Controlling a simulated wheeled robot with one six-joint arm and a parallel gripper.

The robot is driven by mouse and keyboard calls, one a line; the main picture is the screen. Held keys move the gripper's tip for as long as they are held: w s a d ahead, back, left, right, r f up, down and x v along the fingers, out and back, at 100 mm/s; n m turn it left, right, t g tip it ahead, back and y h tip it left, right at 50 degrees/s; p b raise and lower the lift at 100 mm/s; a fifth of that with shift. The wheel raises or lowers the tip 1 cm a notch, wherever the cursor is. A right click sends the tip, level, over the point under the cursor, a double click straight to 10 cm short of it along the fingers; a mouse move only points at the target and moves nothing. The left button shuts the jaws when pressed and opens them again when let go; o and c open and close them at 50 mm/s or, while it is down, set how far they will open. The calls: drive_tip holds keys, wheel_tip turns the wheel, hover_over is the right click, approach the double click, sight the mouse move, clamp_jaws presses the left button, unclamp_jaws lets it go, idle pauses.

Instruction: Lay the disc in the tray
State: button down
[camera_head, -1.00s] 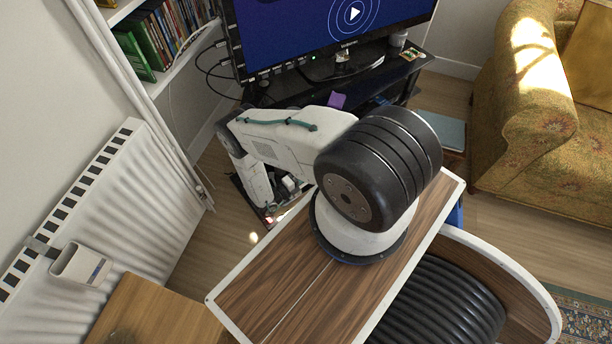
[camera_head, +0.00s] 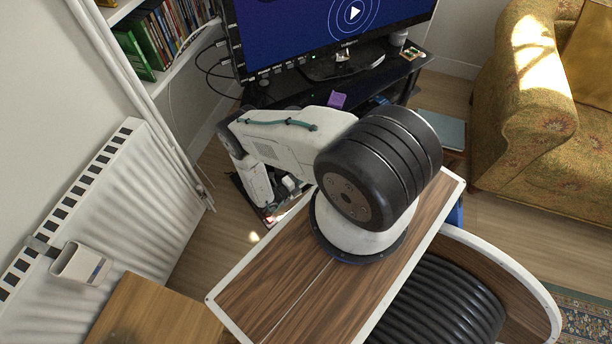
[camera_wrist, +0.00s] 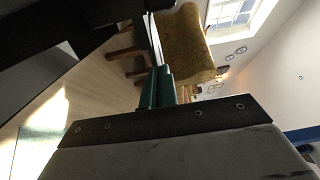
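My gripper (camera_wrist: 158,88) shows in the wrist view with its two teal fingers close together. A thin, bright, edge-on sheet (camera_wrist: 154,38) rises from between the fingertips. It looks like the disc seen from its rim, held between them. Its faces are not visible. I cannot make out a disc tray in either view.
The black TV stand (camera_head: 392,72) carries a television (camera_head: 300,32). A purple item (camera_head: 337,99) lies at its front edge. A white radiator (camera_head: 120,215) is on the left, a patterned sofa (camera_head: 530,110) on the right. Wooden floor lies between.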

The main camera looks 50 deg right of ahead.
drive_tip(key=shift+f, duration=0.1)
idle(0.6)
drive_tip(key=c, duration=1.6)
unclamp_jaws()
drive_tip(key=shift+w+a, duration=0.2)
drive_tip(key=shift+a, duration=1.1)
drive_tip(key=shift+w+a, duration=0.25)
drive_tip(key=shift+a, duration=1)
drive_tip(key=shift+w+a, duration=0.2)
drive_tip(key=shift+a, duration=1.1)
